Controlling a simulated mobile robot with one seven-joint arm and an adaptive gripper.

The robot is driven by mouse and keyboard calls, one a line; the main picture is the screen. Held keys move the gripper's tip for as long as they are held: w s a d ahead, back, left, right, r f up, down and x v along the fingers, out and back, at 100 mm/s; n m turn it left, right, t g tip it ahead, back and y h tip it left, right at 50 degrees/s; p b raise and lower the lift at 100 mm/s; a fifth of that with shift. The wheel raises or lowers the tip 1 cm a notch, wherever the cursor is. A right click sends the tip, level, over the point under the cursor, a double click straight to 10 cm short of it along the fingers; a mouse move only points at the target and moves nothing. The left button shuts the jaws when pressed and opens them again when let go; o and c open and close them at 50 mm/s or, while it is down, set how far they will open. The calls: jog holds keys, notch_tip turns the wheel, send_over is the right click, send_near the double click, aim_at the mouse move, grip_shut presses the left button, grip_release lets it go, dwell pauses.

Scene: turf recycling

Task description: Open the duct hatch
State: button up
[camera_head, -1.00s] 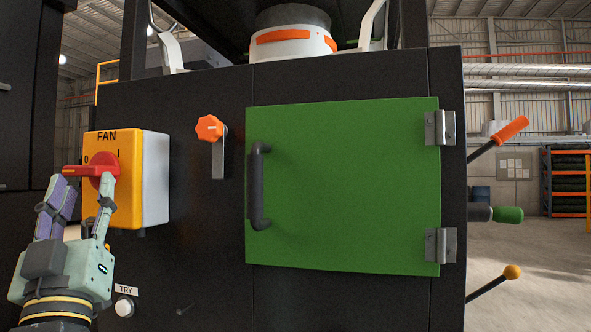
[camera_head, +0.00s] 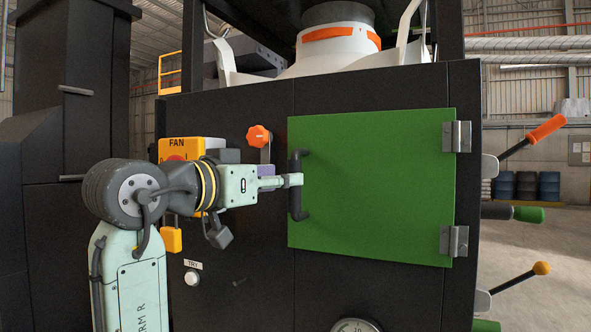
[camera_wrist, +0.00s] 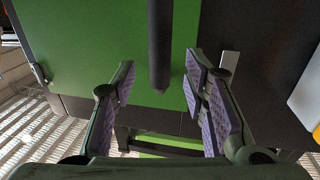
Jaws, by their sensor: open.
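The green duct hatch (camera_head: 375,185) is shut flat against the black cabinet, with two hinges on its right side. Its dark vertical handle (camera_head: 296,207) is at the hatch's left edge. My gripper (camera_head: 290,180) is open at the handle, reaching in from the left. In the wrist view, the handle (camera_wrist: 160,50) stands between and ahead of my two open fingers (camera_wrist: 163,85), with gaps on both sides. An orange-knobbed latch (camera_head: 259,137) is on the cabinet, up and left of the handle; its lower part is partly hidden by my gripper.
The yellow FAN switch box (camera_head: 178,147) is mostly hidden behind my arm. A TRY button (camera_head: 192,278) is below it. Open floor lies further right.

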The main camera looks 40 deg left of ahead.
jog(key=w+p, duration=0.1)
jog(key=w, duration=0.4)
jog(key=shift+a, duration=0.1)
grip_shut()
dwell(0.4)
dwell(0.4)
